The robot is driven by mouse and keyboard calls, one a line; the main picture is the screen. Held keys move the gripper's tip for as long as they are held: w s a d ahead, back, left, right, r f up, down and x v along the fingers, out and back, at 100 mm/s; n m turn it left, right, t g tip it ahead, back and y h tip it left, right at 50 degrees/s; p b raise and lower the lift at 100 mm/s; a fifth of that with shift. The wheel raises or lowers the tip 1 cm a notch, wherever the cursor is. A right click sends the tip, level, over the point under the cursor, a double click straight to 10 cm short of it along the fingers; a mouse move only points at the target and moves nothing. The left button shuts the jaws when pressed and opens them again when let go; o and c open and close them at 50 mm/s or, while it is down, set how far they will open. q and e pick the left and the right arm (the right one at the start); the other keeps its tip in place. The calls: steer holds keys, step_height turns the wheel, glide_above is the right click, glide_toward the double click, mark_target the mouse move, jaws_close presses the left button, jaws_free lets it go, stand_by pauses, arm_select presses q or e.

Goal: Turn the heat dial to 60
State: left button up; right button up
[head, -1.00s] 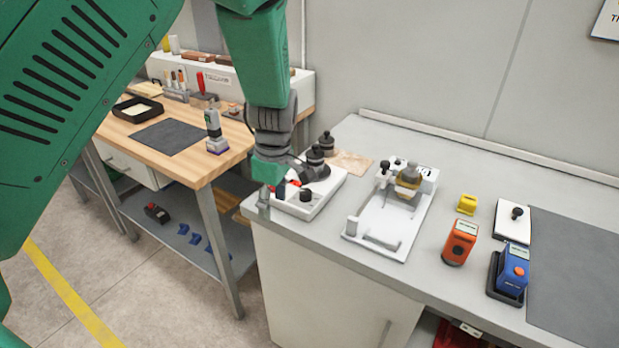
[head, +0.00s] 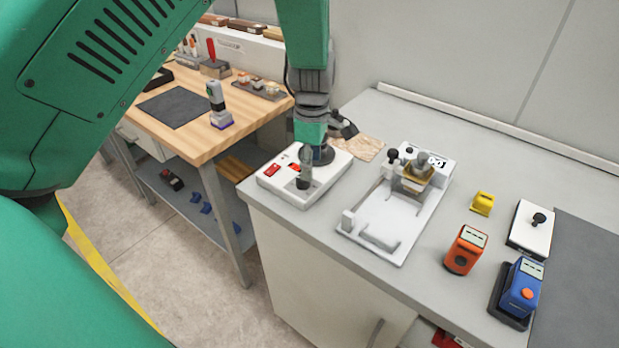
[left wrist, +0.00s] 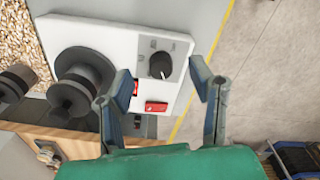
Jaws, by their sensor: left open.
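The white heating unit (head: 277,187) stands at the left end of the grey bench. Its black heat dial (left wrist: 160,65) with a white pointer line shows in the left wrist view. A red switch (left wrist: 156,106) and a second red part (left wrist: 135,88) are beside it. My left gripper (left wrist: 160,72) is open, one finger on each side of the dial, with gaps visible between fingers and dial. In the head view my left gripper (head: 305,172) points down over the unit and partly covers the dial. The dial's setting is too small to read. My right gripper is not in view.
Black stacked round parts (left wrist: 75,85) stand on the unit beside the dial. A white coating fixture (head: 370,228) is to the right, then an orange device (head: 465,250) and a blue device (head: 518,292). A wooden table (head: 190,140) is at the left.

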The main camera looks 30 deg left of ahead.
mark_target(303, 182)
arm_select(q)
steer(key=f, duration=0.3)
steer(key=shift+a+f, duration=0.15)
steer(key=shift+a, duration=0.05)
steer(key=a+f, duration=0.1)
steer(key=a, duration=0.1)
steer(key=a+f, duration=0.1)
steer(key=f, duration=0.1)
steer(key=shift+s+a, duration=0.15)
steer(key=shift+a, duration=0.2)
steer(key=shift+d, duration=0.1)
steer(key=d, duration=0.3)
steer(key=shift+r, duration=0.35)
steer(key=c, duration=1.1)
steer(key=shift+d, duration=0.1)
jaws_close()
steer(key=shift+s+a+f, duration=0.1)
steer(key=shift+a, duration=0.8)
steer(key=shift+d, duration=0.1)
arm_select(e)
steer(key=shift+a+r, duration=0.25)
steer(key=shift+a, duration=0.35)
